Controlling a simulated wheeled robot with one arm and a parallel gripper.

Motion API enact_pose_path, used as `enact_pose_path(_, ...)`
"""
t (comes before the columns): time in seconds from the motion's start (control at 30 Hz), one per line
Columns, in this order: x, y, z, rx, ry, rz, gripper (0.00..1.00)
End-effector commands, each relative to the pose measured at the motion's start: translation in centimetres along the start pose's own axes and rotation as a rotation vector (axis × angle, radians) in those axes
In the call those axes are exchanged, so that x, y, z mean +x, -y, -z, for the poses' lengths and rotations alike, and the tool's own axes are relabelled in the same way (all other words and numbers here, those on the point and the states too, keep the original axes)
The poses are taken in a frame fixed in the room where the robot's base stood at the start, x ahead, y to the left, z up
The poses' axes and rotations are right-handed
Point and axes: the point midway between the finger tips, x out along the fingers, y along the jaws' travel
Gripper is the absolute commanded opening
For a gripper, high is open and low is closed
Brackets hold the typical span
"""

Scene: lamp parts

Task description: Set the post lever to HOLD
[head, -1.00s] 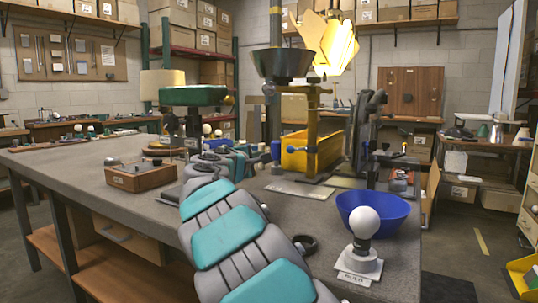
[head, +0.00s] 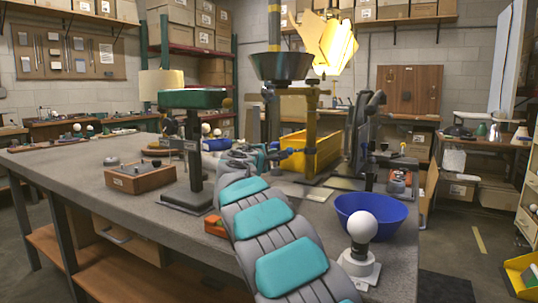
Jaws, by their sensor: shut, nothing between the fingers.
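An olive-brown post (head: 311,125) stands on the bench beside the yellow bin. No HOLD marking is readable, so I cannot tell which setting the lever is at. My gripper (head: 275,156) is shut and empty, at the far end of my grey and teal arm, just left of the post. It is small and partly hidden, and I cannot tell whether it touches the lever.
A green-topped stand (head: 194,130) is left of my arm, with a wooden box (head: 147,179) further left. An orange piece (head: 215,225) lies beside my arm. A blue bowl (head: 371,215) and a white bulb on a base (head: 361,228) are at the right. The yellow bin (head: 325,150) stands behind the post.

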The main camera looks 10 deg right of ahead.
Motion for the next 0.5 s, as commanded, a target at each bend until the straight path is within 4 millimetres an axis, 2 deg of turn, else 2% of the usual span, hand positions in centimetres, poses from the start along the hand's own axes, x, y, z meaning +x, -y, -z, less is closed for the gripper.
enact_pose_path(0.23, -0.7, -0.2, -1.8, 0.002, 0.0, -0.003, 0.0)
enact_pose_path(0.5, -0.9, 0.1, -2.5, 0.0, 0.0, 0.001, 0.0)
